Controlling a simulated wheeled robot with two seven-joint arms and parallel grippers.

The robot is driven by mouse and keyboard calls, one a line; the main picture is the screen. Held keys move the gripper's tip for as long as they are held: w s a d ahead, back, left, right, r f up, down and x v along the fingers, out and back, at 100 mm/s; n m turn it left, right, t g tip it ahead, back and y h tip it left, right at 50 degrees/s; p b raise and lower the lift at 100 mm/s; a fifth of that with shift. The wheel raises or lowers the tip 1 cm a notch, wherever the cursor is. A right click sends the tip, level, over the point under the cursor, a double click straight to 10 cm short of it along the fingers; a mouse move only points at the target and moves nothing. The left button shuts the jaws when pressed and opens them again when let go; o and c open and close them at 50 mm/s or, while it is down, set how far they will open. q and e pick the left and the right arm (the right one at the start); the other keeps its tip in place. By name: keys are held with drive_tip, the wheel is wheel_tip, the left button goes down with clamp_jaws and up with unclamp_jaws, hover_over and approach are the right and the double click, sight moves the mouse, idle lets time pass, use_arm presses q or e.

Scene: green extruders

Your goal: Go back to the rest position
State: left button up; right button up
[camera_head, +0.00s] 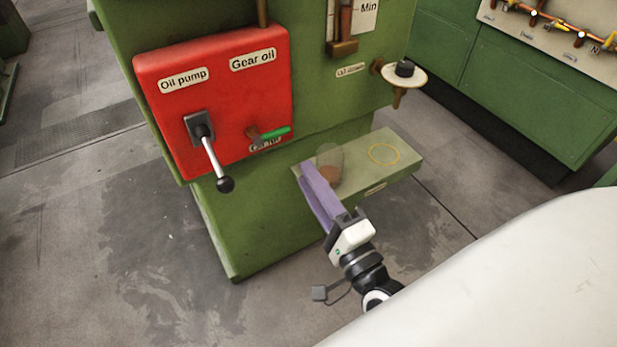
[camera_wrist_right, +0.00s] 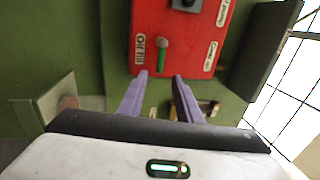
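My right gripper (camera_head: 310,182) has long purple fingers and reaches up from the lower right, in front of the green shelf. In the right wrist view its fingers (camera_wrist_right: 160,78) stand apart with nothing between them. A clear cup (camera_head: 329,158) with something brown at its bottom stands on the shelf (camera_head: 405,166), just beyond the fingers. A brown round shape, likely the cup's contents (camera_wrist_right: 69,102), shows left of the fingers in the wrist view. The green-handled valve (camera_head: 275,133) on the red panel also shows in the wrist view (camera_wrist_right: 161,56). My left gripper is out of view.
The red panel (camera_head: 232,90) carries a black-knobbed lever (camera_head: 213,162) that sticks out. A yellow ring (camera_head: 384,154) marks the shelf's right part. The floor (camera_head: 150,270) at left is clear.

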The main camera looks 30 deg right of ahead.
drive_tip(key=s+a+f+n+g+y, duration=0.35)
drive_tip(key=a+f+n+g, duration=0.2)
drive_tip(key=f+n, duration=0.5)
drive_tip(key=s+a+f+n+g, duration=0.1)
drive_tip(key=s+f+n+g, duration=0.5)
drive_tip(key=s+f+n, duration=0.3)
wheel_tip(320, 180, down, 3)
drive_tip(key=shift+s+n+p, duration=0.35)
drive_tip(key=shift+n+p, duration=0.05)
drive_tip(key=shift+n, duration=0.15)
